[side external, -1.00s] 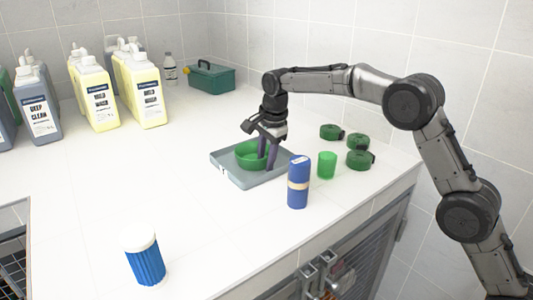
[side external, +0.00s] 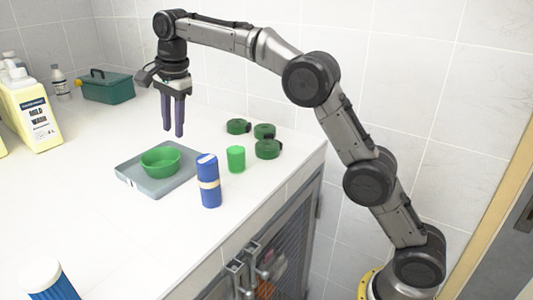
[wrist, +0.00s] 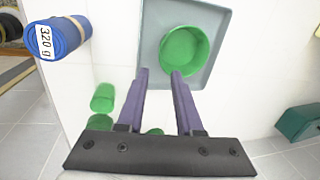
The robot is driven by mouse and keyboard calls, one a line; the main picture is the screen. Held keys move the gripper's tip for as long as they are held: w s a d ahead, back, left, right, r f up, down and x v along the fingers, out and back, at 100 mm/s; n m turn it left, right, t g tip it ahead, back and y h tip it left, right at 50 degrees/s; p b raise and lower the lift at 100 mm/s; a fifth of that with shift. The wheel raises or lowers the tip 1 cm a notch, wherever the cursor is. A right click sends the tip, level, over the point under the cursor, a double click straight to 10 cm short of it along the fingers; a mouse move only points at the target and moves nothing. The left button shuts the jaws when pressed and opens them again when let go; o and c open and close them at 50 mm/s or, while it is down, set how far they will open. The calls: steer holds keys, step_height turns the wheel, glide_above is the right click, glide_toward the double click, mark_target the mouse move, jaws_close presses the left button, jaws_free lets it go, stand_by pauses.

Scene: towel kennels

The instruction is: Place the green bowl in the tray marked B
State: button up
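The green bowl (side external: 160,161) sits upright in a grey tray (side external: 128,170) on the white counter. The wrist view also shows the bowl (wrist: 184,51) inside the tray (wrist: 152,22), nearer one side of it. No letter on the tray is readable. My gripper (side external: 173,133) hangs above the tray with its two purple fingers pointing down, clear of the bowl. In the wrist view my gripper (wrist: 161,72) has its fingertips apart with nothing between them.
A blue cylinder (side external: 208,182) stands close to the tray's right, labelled "320 g" in the wrist view. A green cup (side external: 236,159) and several dark green round items (side external: 267,149) lie beyond it.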

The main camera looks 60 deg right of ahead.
steer(key=s+d+r+n+t, duration=0.1)
steer(key=s+r+n, duration=0.15)
steer(key=s, duration=0.35)
steer(key=s+d+r+n, duration=0.1)
steer(key=s+d+n, duration=0.15)
steer(key=s, duration=0.45)
steer(key=s+r+n+t, duration=0.1)
steer(key=s+n, duration=0.2)
steer(key=s, duration=0.3)
steer(key=s+d+f+n, duration=0.1)
steer(key=s+f+n, duration=0.3)
steer(key=s, duration=0.6)
steer(key=s+d+f+n+t, duration=0.1)
steer(key=s+f+n, duration=0.4)
steer(key=s, duration=0.5)
step_height(320, 180, down, 2)
steer(key=shift+s+d+f, duration=0.15)
steer(key=shift+s+f, duration=0.05)
steer(key=shift+s, duration=0.1)
